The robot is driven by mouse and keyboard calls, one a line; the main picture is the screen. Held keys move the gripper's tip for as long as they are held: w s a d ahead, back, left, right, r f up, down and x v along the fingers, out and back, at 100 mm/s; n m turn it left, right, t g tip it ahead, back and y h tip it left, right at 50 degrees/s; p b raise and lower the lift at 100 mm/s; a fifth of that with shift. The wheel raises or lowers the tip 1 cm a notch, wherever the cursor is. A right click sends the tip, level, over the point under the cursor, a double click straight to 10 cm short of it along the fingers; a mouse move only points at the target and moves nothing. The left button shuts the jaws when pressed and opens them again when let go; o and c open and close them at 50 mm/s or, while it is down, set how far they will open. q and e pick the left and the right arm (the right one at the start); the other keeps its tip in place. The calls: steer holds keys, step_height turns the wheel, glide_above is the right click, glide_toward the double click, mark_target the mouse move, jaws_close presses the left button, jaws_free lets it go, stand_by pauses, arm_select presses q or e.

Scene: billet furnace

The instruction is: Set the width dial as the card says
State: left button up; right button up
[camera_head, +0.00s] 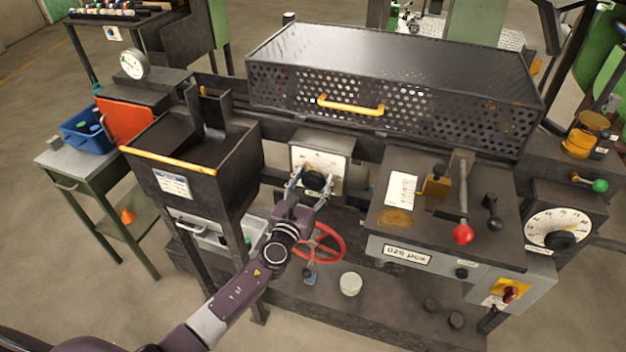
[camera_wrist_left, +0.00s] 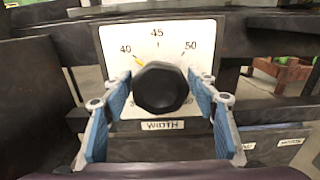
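The width dial is a white plate (camera_wrist_left: 114,40) marked WIDTH, with a black knob (camera_wrist_left: 162,88) and a yellow pointer (camera_wrist_left: 139,59) close to the 40 mark. The dial also shows in the head view (camera_head: 326,160), on the front of the machine. My left gripper (camera_head: 311,186) is at the dial. In the left wrist view its blue-padded fingers (camera_wrist_left: 160,92) stand open on both sides of the knob, with a gap on each side. A white card (camera_head: 402,190) lies on the panel to the right; its print is too small to read. My right gripper is out of view.
A red handwheel (camera_head: 326,244) sits just below my left gripper. A dark hopper (camera_head: 190,180) stands close on the left. A red-knobbed lever (camera_head: 462,232) and another round dial (camera_head: 557,226) are to the right. A perforated cover (camera_head: 400,75) is behind.

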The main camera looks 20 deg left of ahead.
arm_select(q)
steer(key=c, duration=0.7)
steer(key=shift+n, duration=0.3)
steer(key=n+b, duration=0.1)
steer(key=n, duration=0.1)
steer(key=shift+f+n+b, duration=0.15)
steer(key=shift+n+b, duration=0.25)
steer(key=n+b, duration=0.1)
steer(key=n, duration=0.3)
steer(key=shift+a+n+b, duration=0.2)
steer(key=shift+n+b, duration=0.1)
steer(key=shift+b, duration=0.1)
steer(key=n+b, duration=0.1)
steer(key=n, duration=0.3)
steer(key=shift+f+n, duration=0.1)
steer(key=shift+n, duration=0.2)
steer(key=n+b, duration=0.1)
steer(key=n, duration=0.4)
steer(key=shift+a+f, duration=0.1)
steer(key=shift+n, duration=0.3)
steer(key=o, duration=1.1)
